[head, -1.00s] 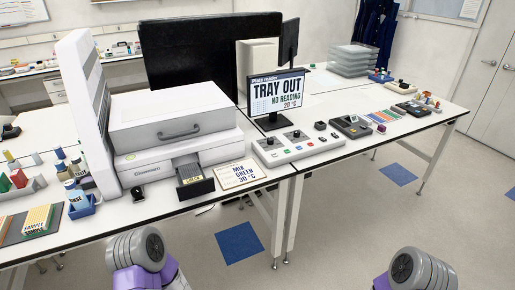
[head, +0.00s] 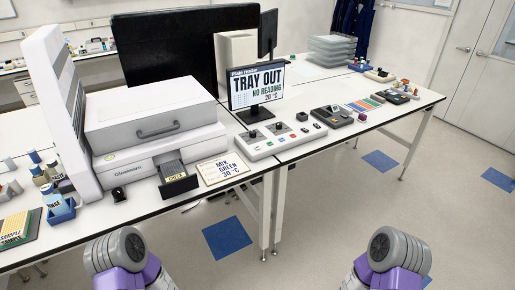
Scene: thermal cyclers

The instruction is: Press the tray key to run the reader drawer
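The plate reader (head: 150,123) is a white box on the bench at left of centre, with a dark handle on its front. Its small drawer (head: 177,182) sticks out at the lower front right. A white control panel (head: 283,143) with knobs and small coloured keys lies right of the reader; the key labels are too small to read. My two arms show at the bottom edge, short of the bench; neither gripper's fingers are in view.
A card (head: 223,168) reading "MIX GREEN 30 °C" lies between the drawer and the panel. Blue-capped bottles and a blue holder (head: 60,211) stand at left. Several small devices and a coloured rack (head: 365,104) lie along the right bench. Floor in front of the bench is clear.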

